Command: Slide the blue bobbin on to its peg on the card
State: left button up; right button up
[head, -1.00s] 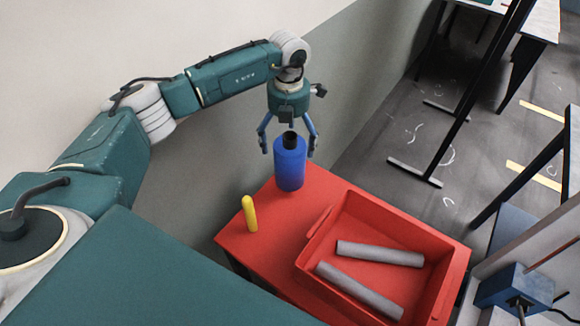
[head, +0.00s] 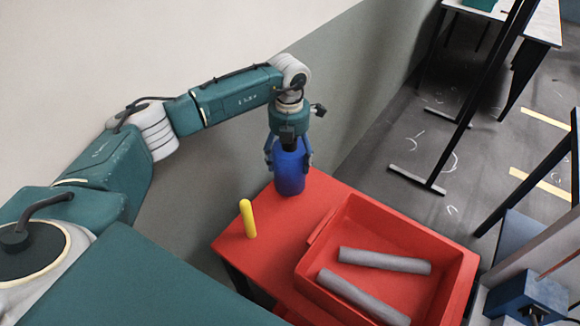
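The blue bobbin (head: 290,179), a blue cylinder with a dark top, stands upright near the far left corner of the red table (head: 262,218). My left gripper (head: 289,160) is over it from above, with one finger on each side of its upper part. The fingers lie close to its sides; I cannot tell whether they press on it. My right gripper is not in view. I cannot make out the card or its peg here.
A yellow rounded stick (head: 248,219) stands on the table left of the bobbin. A red tray (head: 372,214) with two grey cylinders (head: 385,261) takes up the table's right side. A wall is behind my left arm. A dark frame post (head: 484,90) stands at the right.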

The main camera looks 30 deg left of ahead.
pick_arm(q)
jog(key=c, duration=0.9)
jog(key=shift+o, duration=0.2)
jog(key=shift+r, duration=0.3)
jog(key=shift+r+p, duration=3.05)
jog(key=shift+r, duration=1.55)
jog(key=shift+c, duration=0.2)
notch_tip(320, 180, up, 10)
jog(key=p, duration=0.5)
jog(key=shift+p, duration=0.35)
jog(key=shift+f, duration=0.1)
